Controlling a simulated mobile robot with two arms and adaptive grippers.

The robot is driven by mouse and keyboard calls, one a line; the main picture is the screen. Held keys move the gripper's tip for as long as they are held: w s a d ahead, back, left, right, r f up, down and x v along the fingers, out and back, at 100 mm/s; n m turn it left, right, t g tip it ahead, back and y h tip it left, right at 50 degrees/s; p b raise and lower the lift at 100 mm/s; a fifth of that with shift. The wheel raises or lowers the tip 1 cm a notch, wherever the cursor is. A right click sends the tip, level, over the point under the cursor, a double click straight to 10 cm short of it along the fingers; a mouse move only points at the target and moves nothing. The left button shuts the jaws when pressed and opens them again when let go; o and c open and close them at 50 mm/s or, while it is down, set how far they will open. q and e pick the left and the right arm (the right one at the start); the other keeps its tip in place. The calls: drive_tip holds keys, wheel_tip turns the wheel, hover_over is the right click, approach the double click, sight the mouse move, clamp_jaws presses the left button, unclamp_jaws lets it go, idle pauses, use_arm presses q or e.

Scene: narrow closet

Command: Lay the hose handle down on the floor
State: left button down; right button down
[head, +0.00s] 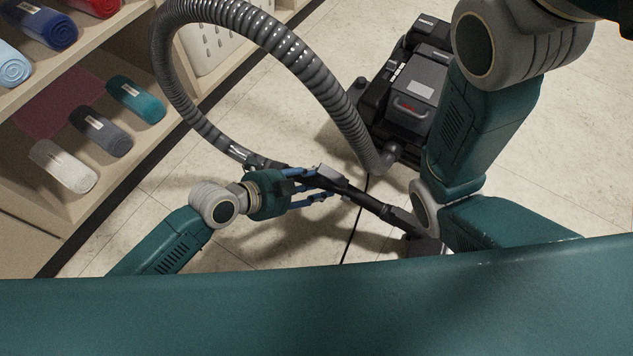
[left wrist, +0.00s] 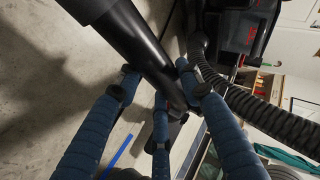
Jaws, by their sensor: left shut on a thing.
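The black hose handle (head: 357,194) runs slantwise across the middle of the head view, down toward the right. Its ribbed grey hose (head: 310,75) arches up and over to the black vacuum cleaner (head: 405,95) on the floor. My left gripper (head: 318,184) is shut on the handle, with blue fingers around it. In the left wrist view the fingers (left wrist: 160,88) close about the black tube (left wrist: 135,40). How high the handle is above the floor is hard to tell. The handle's lower right end is partly hidden by my right arm. My right gripper does not show.
A shelf (head: 110,35) with several rolled towels (head: 100,130) stands at the left. A white perforated basket (head: 208,45) sits in it. The pale tiled floor (head: 275,230) is bare below the handle, apart from a thin black cord (head: 353,232).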

use_arm(q)
drive_tip(key=shift+d+f+b, duration=0.1)
drive_tip(key=shift+f+b, duration=0.3)
idle(0.6)
drive_tip(key=c, duration=1.2)
unclamp_jaws()
drive_tip(key=shift+o, duration=0.6)
drive_tip(key=shift+f, duration=0.2)
drive_tip(key=v, duration=1.2)
drive_tip(key=shift+w+r, duration=0.1)
